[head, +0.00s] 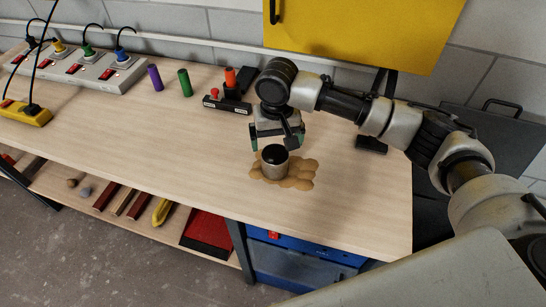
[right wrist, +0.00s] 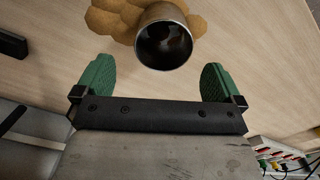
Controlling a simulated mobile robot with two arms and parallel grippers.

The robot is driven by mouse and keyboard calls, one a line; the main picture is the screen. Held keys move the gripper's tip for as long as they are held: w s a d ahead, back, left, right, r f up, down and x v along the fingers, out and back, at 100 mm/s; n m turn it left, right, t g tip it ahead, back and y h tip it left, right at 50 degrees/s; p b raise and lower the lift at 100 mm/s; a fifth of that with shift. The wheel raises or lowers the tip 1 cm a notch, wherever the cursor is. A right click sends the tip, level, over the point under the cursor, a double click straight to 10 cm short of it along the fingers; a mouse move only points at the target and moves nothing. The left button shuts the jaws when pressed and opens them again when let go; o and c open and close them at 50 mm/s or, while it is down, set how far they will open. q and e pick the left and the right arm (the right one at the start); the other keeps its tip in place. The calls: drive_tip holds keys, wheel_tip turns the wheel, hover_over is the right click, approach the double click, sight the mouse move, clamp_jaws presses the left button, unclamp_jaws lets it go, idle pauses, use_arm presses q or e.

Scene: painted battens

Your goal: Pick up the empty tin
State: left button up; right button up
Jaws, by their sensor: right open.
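The tin (head: 275,162) is a small grey metal cylinder with a dark open top. It stands upright on a brown honeycomb-shaped mat (head: 299,181) on the workbench. In the right wrist view the tin (right wrist: 164,38) shows its open mouth and a dark inside, ahead of the fingertips. My right gripper (head: 277,137) is just above and behind the tin in the head view. Its green-padded fingers (right wrist: 159,82) are open and apart, with nothing between them; the tin lies beyond them. My left gripper is not in view.
The wooden bench (head: 130,140) is clear left of the mat. A purple cylinder (head: 155,78), a green cylinder (head: 185,83) and a dark holder (head: 227,105) stand toward the back. A power strip (head: 92,68) is at back left. A yellow cabinet (head: 360,32) hangs behind my right arm.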

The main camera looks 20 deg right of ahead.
sight(275, 159)
drive_tip(key=shift+s+f, duration=0.25)
drive_tip(key=shift+f, duration=1.15)
drive_tip(key=shift+w+f, duration=0.2)
drive_tip(key=shift+f, duration=0.15)
drive_tip(key=f, duration=0.2)
drive_tip(key=f+p, duration=0.1)
drive_tip(key=shift+w+a+f, duration=0.1)
drive_tip(key=shift+a+f, duration=0.1)
drive_tip(key=shift+f, duration=0.6)
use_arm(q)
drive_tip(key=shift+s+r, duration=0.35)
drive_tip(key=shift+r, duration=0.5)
use_arm(e)
drive_tip(key=shift+c, duration=1.2)
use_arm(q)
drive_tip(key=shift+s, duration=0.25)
use_arm(e)
drive_tip(key=c, duration=0.8)
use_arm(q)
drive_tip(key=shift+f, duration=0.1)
use_arm(e)
drive_tip(key=shift+r, duration=0.15)
